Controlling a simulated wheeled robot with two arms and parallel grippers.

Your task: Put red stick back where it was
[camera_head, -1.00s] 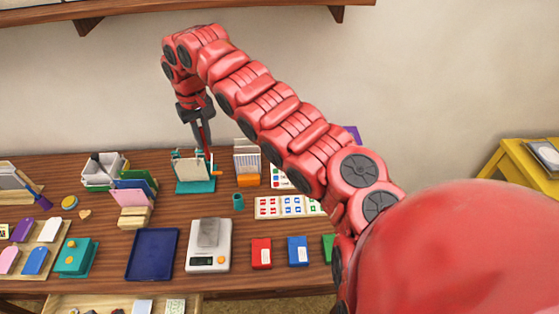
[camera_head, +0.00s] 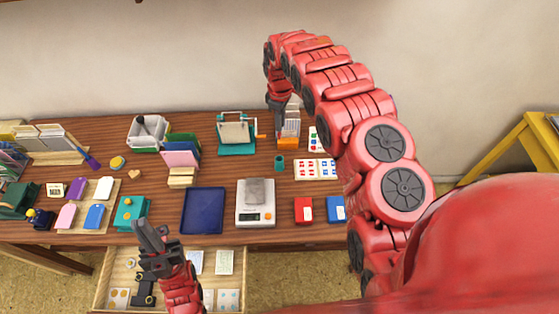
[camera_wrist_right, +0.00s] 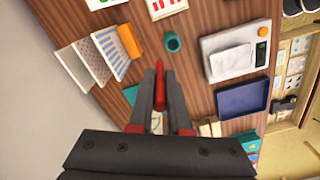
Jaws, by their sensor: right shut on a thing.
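My right gripper (camera_wrist_right: 160,85) is shut on the red stick (camera_wrist_right: 160,88), a thin red piece between its fingertips in the right wrist view. In the head view this gripper (camera_head: 277,108) hangs above the back of the table, in front of the rack with the orange block; the stick cannot be made out there. A small teal cup (camera_head: 280,162) stands on the table nearer the front, apart from the gripper; it also shows in the right wrist view (camera_wrist_right: 172,42). My left gripper (camera_head: 153,235) is over the front edge of the table near the open drawer, its fingers close together.
A teal press (camera_head: 236,148) stands left of the orange-based rack (camera_head: 288,143). A white scale (camera_head: 255,214), a blue tray (camera_head: 203,230) and a red box (camera_head: 304,210) lie near the front. An open drawer (camera_head: 240,253) sticks out below the table.

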